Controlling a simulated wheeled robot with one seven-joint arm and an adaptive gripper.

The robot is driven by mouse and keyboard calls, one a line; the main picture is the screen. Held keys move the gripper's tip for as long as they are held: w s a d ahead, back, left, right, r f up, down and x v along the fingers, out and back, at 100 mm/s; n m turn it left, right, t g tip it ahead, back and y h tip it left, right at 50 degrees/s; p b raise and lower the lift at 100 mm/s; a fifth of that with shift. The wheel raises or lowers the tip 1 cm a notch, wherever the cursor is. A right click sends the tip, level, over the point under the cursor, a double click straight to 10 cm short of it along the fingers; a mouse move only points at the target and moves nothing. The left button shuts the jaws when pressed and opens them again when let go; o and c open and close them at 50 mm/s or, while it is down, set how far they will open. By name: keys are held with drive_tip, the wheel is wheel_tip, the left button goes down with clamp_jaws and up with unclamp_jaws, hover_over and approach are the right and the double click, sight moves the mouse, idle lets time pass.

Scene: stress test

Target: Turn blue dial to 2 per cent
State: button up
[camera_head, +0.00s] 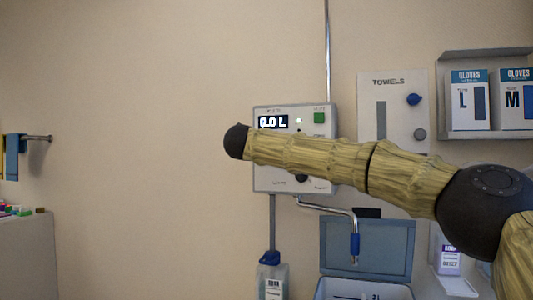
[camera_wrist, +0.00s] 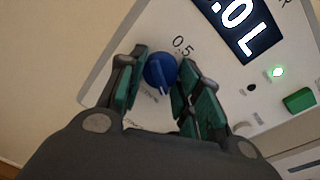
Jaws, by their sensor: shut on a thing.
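The blue dial (camera_wrist: 158,68) is on the front of a pale control panel (camera_wrist: 102,52). A pale pointer mark on it points down and slightly right in the wrist view, and "0.5" is printed above right of it. My gripper (camera_wrist: 160,80) has its green-padded fingers on both sides of the dial, shut on it. In the head view, my arm crosses in front of the panel (camera_head: 262,182) and hides the dial and the gripper. The panel's display (camera_head: 273,122) reads 0.0 L.
A green button (camera_head: 319,118) and a lit green lamp (camera_wrist: 278,71) are on the panel. A spout with a blue end (camera_head: 355,244) hangs below it, near a blue-grey bin (camera_head: 340,232). A towel dispenser (camera_head: 393,90) with another blue knob (camera_head: 413,99) and glove boxes (camera_head: 468,99) are right.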

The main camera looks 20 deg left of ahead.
drive_tip(key=shift+f, duration=0.1)
drive_tip(key=o, duration=1)
drive_tip(key=shift+o, duration=0.2)
drive_tip(key=s+r, duration=0.1)
drive_tip(key=s, duration=1.1)
